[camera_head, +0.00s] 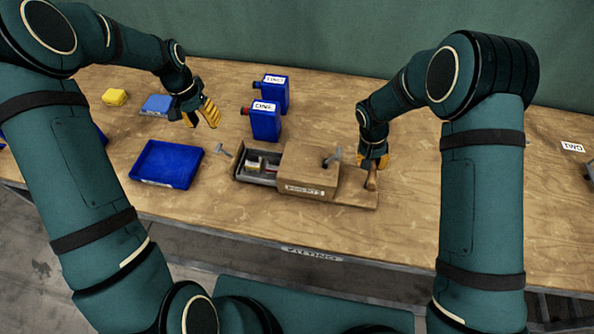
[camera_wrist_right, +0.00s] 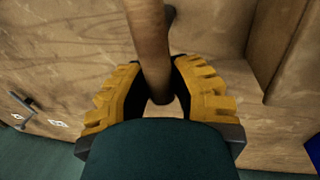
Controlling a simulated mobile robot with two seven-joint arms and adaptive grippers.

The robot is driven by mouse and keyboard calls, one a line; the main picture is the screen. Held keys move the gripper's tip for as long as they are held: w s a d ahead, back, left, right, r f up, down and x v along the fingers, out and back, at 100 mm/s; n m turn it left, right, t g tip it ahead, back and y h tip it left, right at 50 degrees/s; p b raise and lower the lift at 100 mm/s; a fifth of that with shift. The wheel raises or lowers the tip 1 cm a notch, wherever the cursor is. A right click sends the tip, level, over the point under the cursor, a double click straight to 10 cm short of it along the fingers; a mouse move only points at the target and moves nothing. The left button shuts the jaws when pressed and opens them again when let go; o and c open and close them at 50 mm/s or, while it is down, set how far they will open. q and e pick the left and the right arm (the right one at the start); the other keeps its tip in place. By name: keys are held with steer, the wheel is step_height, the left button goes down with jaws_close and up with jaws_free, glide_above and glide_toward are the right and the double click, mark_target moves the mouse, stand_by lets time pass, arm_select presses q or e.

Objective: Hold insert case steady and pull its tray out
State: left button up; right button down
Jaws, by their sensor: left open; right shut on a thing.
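The insert case (camera_head: 308,171) is a brown wooden box labelled INSERTS on a wooden base, near the middle of the table. Its grey tray (camera_head: 257,179) sticks out of the left end, with small parts in its compartments. My right gripper (camera_head: 374,163) is shut on the upright wooden post (camera_head: 371,181) at the right end of the case's base. The right wrist view shows the post (camera_wrist_right: 150,45) between the two yellow fingers (camera_wrist_right: 162,98). My left gripper (camera_head: 205,115) is open and empty, above the table up and left of the tray.
A blue bin (camera_head: 166,165) lies left of the tray, with a small grey T-shaped tool (camera_head: 222,150) between them. A yellow block (camera_head: 115,97) lies far left.

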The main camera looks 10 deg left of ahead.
arm_select(q)
steer(key=shift+a+r, duration=0.1)
steer(key=shift+r, duration=0.35)
arm_select(e)
steer(key=shift+a, duration=0.1)
steer(key=c, duration=0.8)
jaws_free()
steer(key=shift+r, duration=0.1)
